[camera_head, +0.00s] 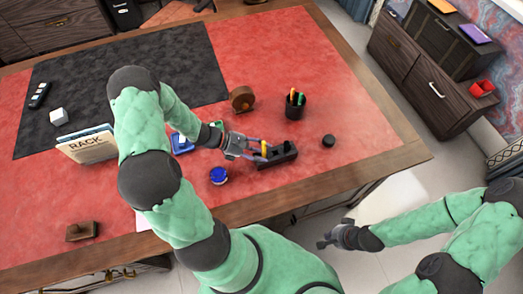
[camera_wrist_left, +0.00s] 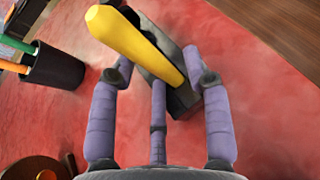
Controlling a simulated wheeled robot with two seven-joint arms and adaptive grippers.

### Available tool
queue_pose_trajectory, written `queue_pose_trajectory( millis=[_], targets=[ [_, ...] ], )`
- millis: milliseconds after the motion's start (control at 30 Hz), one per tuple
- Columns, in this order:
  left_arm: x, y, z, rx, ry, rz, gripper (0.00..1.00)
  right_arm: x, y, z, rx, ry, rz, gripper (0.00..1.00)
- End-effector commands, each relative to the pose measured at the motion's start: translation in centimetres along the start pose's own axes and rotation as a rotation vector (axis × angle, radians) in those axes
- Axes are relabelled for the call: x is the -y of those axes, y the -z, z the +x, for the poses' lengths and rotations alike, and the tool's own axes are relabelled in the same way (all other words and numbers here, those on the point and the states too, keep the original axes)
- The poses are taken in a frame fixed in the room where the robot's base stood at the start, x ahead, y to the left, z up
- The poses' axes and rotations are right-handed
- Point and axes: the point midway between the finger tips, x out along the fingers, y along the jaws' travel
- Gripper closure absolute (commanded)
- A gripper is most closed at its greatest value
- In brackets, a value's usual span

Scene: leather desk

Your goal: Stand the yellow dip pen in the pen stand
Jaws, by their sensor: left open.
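The yellow dip pen (camera_head: 264,147) is upright at the left end of the dark pen stand (camera_head: 284,156) in the head view. In the left wrist view the pen (camera_wrist_left: 132,42) rises from the stand (camera_wrist_left: 182,101) toward the camera; its lower tip is hidden. My left gripper (camera_head: 254,149) is beside the pen and the stand. In the left wrist view its fingers (camera_wrist_left: 158,72) are spread around the pen's lower part, with visible gaps. My right gripper (camera_head: 325,241) is off the desk's front edge, away from the stand, too small to read.
A black pen cup (camera_head: 295,107) stands behind the stand, a brown round object (camera_head: 242,98) behind my gripper. A blue jar (camera_head: 218,175) is left of the stand, and a small black disc (camera_head: 328,141) is to its right. The red desk top further right is clear.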

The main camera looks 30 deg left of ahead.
Motion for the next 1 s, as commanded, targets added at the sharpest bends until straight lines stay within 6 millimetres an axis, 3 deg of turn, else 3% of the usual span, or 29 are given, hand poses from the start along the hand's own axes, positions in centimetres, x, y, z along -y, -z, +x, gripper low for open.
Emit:
queue_pose_trajectory(
  millis=[167, 600, 800, 1000],
  targets=[
    [-0.1, 0.1, -2.1, -0.002, -0.005, 0.001, 0.51, 0.0, 0.0, 0.0, 0.0, 0.0, 0.0, 1.0],
    [-0.1, 0.1, -10.1, -0.002, -0.003, 0.001, 0.51, 0.0, 0.0, 0.0, 0.0, 0.0, 0.0, 1.0],
    [-0.1, 0.1, -11.7, -0.002, -0.001, 0.0, 0.51, 0.0, 0.0, 0.0, 0.0, 0.0, 0.0, 1.0],
    [0.0, 0.0, -11.8, -0.001, 0.0, 0.0, 0.51, 0.0, 0.0, 0.0, 0.0, 0.0, 0.0, 1.0]
  ],
)
